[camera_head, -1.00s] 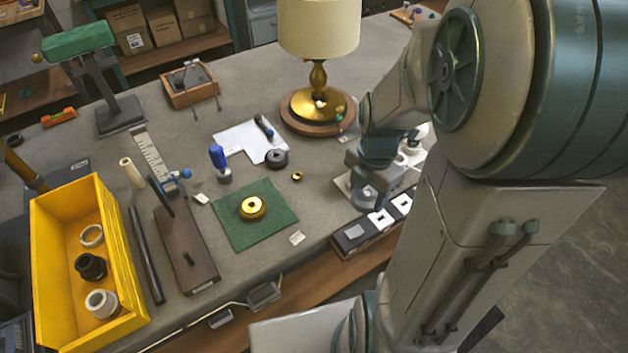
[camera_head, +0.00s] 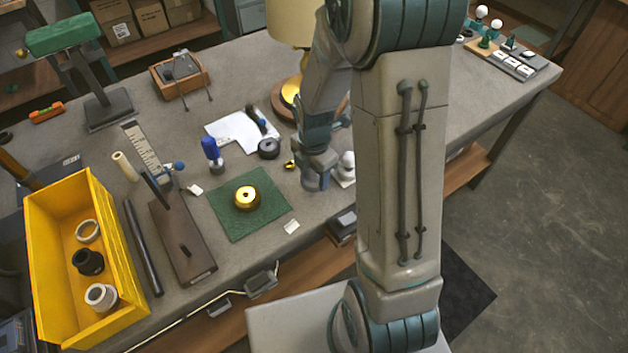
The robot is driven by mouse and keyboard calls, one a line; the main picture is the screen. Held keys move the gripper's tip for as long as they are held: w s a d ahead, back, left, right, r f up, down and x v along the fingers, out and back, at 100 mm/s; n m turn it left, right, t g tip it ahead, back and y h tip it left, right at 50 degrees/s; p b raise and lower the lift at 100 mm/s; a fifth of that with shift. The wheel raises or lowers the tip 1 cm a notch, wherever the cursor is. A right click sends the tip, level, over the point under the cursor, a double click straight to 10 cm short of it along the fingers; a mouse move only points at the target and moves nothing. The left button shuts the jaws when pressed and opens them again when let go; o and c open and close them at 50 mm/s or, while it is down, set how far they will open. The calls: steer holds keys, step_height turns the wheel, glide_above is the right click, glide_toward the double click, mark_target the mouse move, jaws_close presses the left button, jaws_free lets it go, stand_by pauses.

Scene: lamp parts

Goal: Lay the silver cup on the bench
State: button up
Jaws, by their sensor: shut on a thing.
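My gripper (camera_head: 315,172) hangs over the bench (camera_head: 220,110), just right of the green mat and left of a white bulb. It is shut on a small grey piece, seemingly the silver cup (camera_head: 317,183), at its lower end. The fingers and most of the cup are small and partly hidden, so I cannot tell the cup's tilt or whether it touches the bench.
A green mat (camera_head: 265,217) carries a brass disc (camera_head: 247,198). A black ring (camera_head: 268,149), a blue-handled tool (camera_head: 211,152) and a white bulb (camera_head: 346,164) stand near. The lamp (camera_head: 292,25) is behind; a yellow bin (camera_head: 125,262) is at left. Bench between mat and paper is mostly clear.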

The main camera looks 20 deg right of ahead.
mark_target(314, 183)
steer(key=shift+f, duration=1.85)
steer(key=shift+f, duration=0.1)
steer(key=o, duration=1)
step_height(314, 183, up, 11)
steer(key=s+r+m+t, duration=0.3)
steer(key=s+r+m, duration=0.9)
steer(key=m, duration=1.1)
steer(key=shift+s+r, duration=0.3)
steer(key=shift+s, duration=0.95)
